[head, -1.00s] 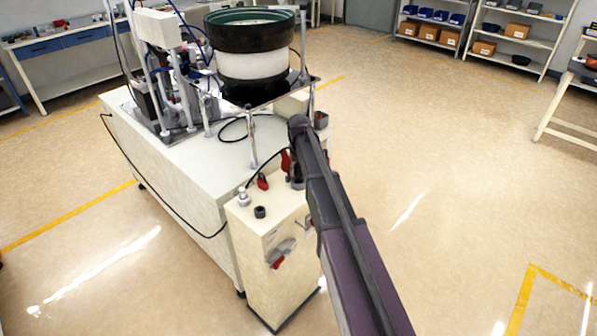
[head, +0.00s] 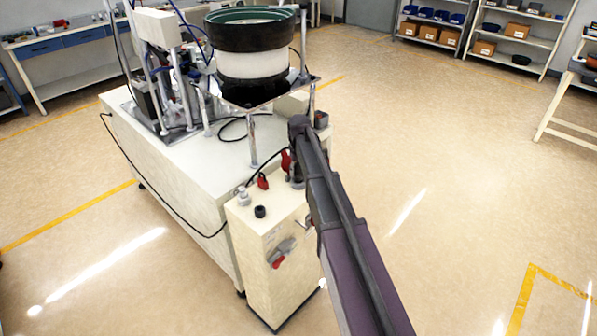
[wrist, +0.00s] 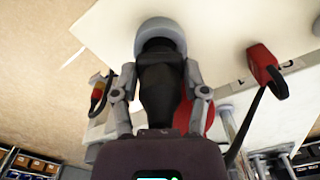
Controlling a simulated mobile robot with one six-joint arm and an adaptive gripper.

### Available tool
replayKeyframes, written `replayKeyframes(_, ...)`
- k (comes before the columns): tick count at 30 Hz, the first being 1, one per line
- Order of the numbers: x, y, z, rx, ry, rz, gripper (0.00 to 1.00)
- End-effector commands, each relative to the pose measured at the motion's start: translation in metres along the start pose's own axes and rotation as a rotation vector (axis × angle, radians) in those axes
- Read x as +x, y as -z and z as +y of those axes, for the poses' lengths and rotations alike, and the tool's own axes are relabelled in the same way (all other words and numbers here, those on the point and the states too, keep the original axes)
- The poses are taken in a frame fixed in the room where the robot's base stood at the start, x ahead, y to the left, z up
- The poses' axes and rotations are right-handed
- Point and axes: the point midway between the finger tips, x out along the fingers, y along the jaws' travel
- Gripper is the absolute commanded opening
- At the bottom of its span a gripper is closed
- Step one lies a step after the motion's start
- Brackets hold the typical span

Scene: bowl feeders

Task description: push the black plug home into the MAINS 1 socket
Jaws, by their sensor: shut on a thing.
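My gripper (wrist: 160,84) shows in the wrist view, its two grey fingers closed on either side of the black plug (wrist: 158,72). The plug's far end meets a round grey socket collar (wrist: 160,30) on a cream panel and appears to be inside its rim. How deep it sits cannot be told, and no MAINS 1 label is readable. In the head view my arm largely hides the gripper, plug and socket, beside the upper right of the cream cabinet (head: 262,235).
A red plug or connector (wrist: 262,64) with a black cable is on the panel to the right in the wrist view. The bowl feeder (head: 250,60) stands behind the cabinet. Open floor (head: 450,190) lies to the right.

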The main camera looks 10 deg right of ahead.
Motion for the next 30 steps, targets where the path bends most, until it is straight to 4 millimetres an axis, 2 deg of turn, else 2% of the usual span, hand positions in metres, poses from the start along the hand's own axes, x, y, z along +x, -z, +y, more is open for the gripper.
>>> replayKeyframes(30,0.012,0.0,0.001,0.001,0.0,0.0,0.0)
